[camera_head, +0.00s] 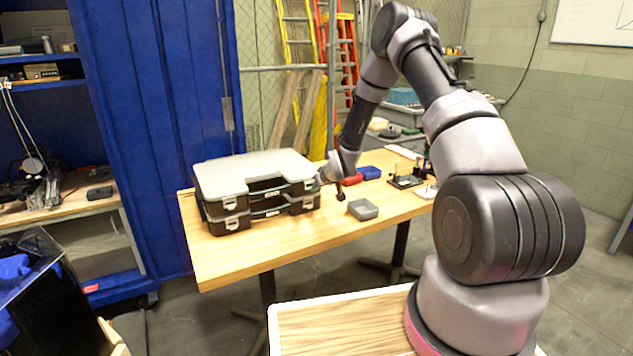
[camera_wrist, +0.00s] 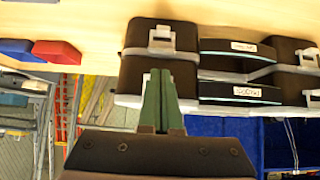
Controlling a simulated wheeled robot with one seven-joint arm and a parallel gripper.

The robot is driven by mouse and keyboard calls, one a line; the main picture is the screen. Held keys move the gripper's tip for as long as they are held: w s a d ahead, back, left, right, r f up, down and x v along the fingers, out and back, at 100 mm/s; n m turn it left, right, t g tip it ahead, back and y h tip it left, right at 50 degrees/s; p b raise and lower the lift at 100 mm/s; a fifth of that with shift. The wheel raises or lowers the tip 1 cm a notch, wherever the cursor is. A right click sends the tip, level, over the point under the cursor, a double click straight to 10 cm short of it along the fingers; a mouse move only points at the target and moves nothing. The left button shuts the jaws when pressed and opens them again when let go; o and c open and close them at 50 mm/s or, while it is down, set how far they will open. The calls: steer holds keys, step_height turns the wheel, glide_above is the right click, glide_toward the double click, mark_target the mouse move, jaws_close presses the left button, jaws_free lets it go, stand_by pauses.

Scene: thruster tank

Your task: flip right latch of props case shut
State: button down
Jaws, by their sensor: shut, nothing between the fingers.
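Two dark cases with grey lids are stacked on the wooden table, the upper case (camera_head: 255,170) on the lower case (camera_head: 262,215). Each has a left and a right front latch. The wrist view is upside down. It shows the lower case's right latch (camera_wrist: 162,42) in full, and the upper case (camera_wrist: 135,76) below it in the picture. My gripper (camera_wrist: 160,76) is shut and empty, its green fingers in front of the upper case's right end, hiding that latch. Whether they touch is unclear. Front labels (camera_wrist: 247,91) are too small to read, so which is the props case is unclear.
A red box (camera_head: 352,180) and a blue box (camera_head: 370,172) lie right of the cases. Small equipment (camera_head: 405,181) stands further right. The table front before the cases is clear.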

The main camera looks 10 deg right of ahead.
steer(key=shift+w+f, duration=0.2)
steer(key=shift+f, duration=0.3)
steer(key=shift+w+f, duration=0.15)
steer(key=shift+f, duration=0.35)
steer(key=shift+r, duration=0.15)
stand_by(0.9)
steer(key=shift+r, duration=0.7)
